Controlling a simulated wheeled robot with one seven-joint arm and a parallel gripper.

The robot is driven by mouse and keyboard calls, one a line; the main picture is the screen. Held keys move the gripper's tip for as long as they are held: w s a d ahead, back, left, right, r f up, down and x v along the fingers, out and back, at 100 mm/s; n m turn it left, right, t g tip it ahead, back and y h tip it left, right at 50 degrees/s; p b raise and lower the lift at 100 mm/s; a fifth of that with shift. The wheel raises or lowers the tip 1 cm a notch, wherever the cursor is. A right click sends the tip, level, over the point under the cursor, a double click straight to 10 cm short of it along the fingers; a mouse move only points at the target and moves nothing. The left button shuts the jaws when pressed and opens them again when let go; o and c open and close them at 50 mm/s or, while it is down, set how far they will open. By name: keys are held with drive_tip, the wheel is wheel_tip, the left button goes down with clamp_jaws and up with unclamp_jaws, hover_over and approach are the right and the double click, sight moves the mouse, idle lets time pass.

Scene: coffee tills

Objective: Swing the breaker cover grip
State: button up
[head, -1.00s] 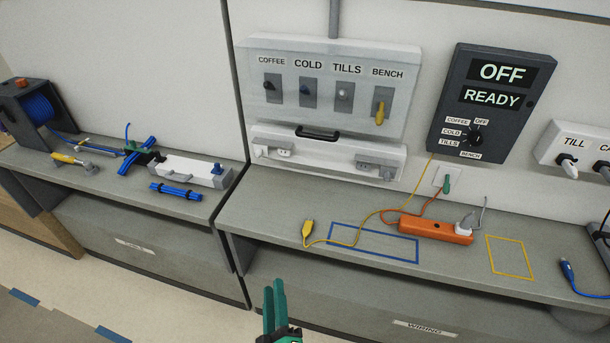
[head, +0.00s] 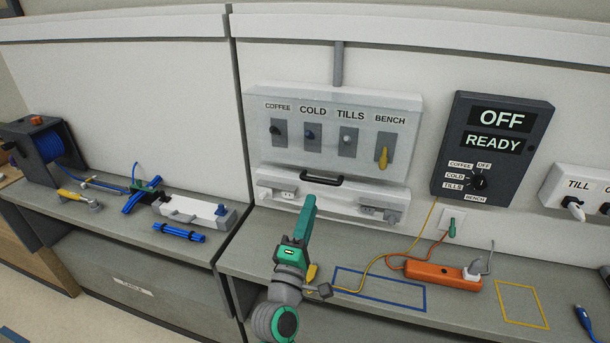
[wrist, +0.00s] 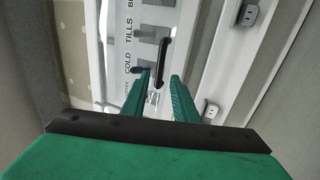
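The breaker cover grip (head: 322,180) is a black bar handle on the lower part of the white breaker panel (head: 265,105). In the wrist view the grip (wrist: 163,60) shows as a dark bar just beyond my fingertips. My green gripper (head: 308,204) is raised in front of the panel, below and a little left of the grip in the head view. In the wrist view my gripper (wrist: 158,85) has its two fingers apart with a gap between them. The grip appears ahead of this gap, and I see no contact.
An orange power strip (head: 443,274) and cables lie on the counter to the right. A dark box (head: 492,150) reading OFF and READY hangs right of the panel. A blue cable reel (head: 52,145) and tools sit on the left counter.

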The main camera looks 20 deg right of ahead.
drive_tip(key=x, duration=0.7)
drive_tip(key=shift+w+d+r, duration=0.2)
drive_tip(key=shift+d, duration=0.1)
drive_tip(key=shift+c, duration=0.7)
clamp_jaws()
drive_tip(key=shift+s+a+r, duration=0.65)
drive_tip(key=shift+s+r, duration=0.15)
drive_tip(key=shift+s, duration=0.2)
drive_tip(key=shift+s+a+r, duration=0.65)
drive_tip(key=shift+s+r, duration=0.2)
drive_tip(key=shift+s, duration=0.15)
